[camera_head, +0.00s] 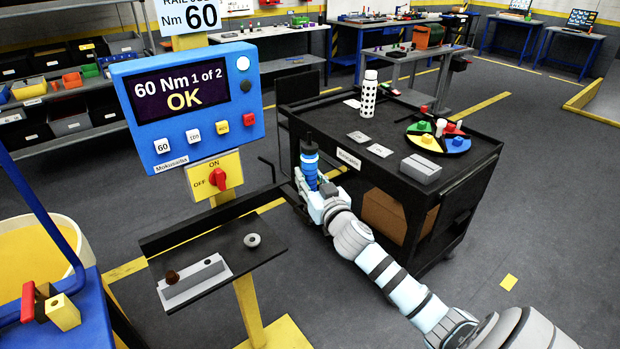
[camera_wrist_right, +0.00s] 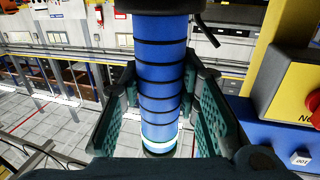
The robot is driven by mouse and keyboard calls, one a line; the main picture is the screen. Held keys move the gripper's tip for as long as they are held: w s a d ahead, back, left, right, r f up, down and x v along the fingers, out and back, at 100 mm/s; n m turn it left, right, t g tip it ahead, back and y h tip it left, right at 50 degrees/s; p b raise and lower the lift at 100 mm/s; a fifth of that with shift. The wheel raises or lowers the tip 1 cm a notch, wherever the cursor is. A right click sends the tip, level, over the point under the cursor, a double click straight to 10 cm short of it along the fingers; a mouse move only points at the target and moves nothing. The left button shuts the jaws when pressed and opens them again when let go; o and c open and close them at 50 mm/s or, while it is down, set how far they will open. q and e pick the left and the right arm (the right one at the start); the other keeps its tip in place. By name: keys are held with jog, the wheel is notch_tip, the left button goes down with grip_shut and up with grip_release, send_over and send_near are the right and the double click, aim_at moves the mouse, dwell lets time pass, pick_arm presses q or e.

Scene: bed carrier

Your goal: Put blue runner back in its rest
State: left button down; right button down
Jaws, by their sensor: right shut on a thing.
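The blue runner (camera_head: 309,162) is an upright blue cylinder with dark bands and a black top. My right gripper (camera_head: 316,190) is shut on its lower part, in front of the black cart's left end. In the right wrist view the ribbed fingers stand on both sides of the runner (camera_wrist_right: 162,60), with a pale ring low on it. The control stand's black shelf (camera_head: 268,240) is left of the gripper, apart from the runner. It carries a grey block (camera_head: 192,280) and a metal ring (camera_head: 252,240). I cannot tell which part is the runner's rest. My left gripper is not in view.
The blue control box (camera_head: 190,95) reads "60 Nm 1 of 2 OK" above a red switch (camera_head: 218,179). The black cart (camera_head: 465,160) carries a spotted bottle (camera_head: 369,95), a coloured round tray and grey blocks. A blue frame and yellow bin (camera_head: 35,260) are at left.

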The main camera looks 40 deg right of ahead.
jog(key=shift+f+b, duration=1.2)
jog(key=shift+f, duration=0.05)
jog(key=c, duration=1.1)
grip_release()
jog(key=shift+a, duration=0.1)
jog(key=shift+s+f, duration=0.1)
jog(key=v, duration=1.2)
jog(key=shift+r, duration=0.2)
